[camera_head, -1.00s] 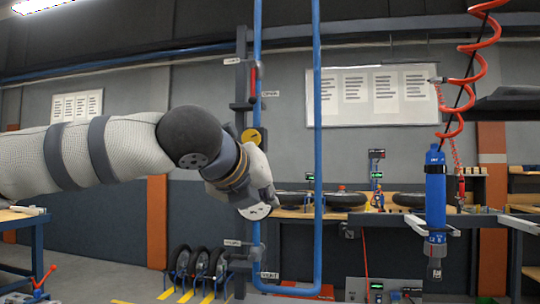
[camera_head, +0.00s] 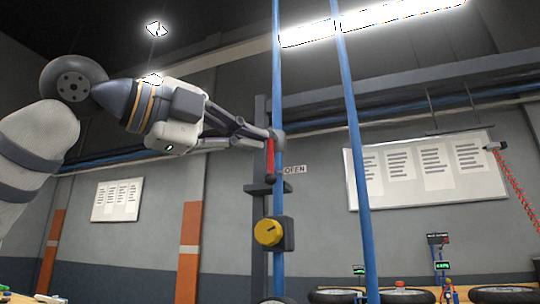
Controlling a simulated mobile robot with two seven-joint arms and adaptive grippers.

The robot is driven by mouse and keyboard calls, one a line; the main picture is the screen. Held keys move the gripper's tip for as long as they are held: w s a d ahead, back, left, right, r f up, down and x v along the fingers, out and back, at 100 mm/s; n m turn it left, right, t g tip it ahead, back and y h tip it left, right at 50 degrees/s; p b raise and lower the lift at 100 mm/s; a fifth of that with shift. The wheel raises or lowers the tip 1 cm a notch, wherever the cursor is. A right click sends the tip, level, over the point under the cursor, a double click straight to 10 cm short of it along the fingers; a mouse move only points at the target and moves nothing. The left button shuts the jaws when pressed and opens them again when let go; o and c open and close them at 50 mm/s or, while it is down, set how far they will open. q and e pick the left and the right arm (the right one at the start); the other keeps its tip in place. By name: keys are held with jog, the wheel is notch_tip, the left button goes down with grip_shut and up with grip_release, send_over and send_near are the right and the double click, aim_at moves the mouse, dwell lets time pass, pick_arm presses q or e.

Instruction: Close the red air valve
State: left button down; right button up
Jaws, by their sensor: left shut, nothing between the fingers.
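The red air valve lever (camera_head: 270,160) stands upright along the left blue pipe (camera_head: 278,80), parallel to it, beside a white "OPEN" label (camera_head: 295,169). My left gripper (camera_head: 262,134) reaches in from the left, its fingers closed together with nothing between them. The fingertips are at the top end of the red lever and overlap it in the picture; whether they touch it I cannot tell. My right gripper is out of view.
A yellow round knob (camera_head: 268,232) sits on the same pipe below the lever. A second blue pipe (camera_head: 357,150) runs to the right. A grey post (camera_head: 260,115) stands behind the lever. Tyres (camera_head: 403,296) lie on a bench at lower right.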

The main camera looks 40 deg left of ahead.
aim_at(271, 157)
pick_arm(q)
jog(key=w, duration=0.6)
jog(key=w+a, duration=0.1)
jog(key=w, duration=0.2)
jog(key=shift+w+a, duration=0.1)
jog(key=shift+w, duration=0.05)
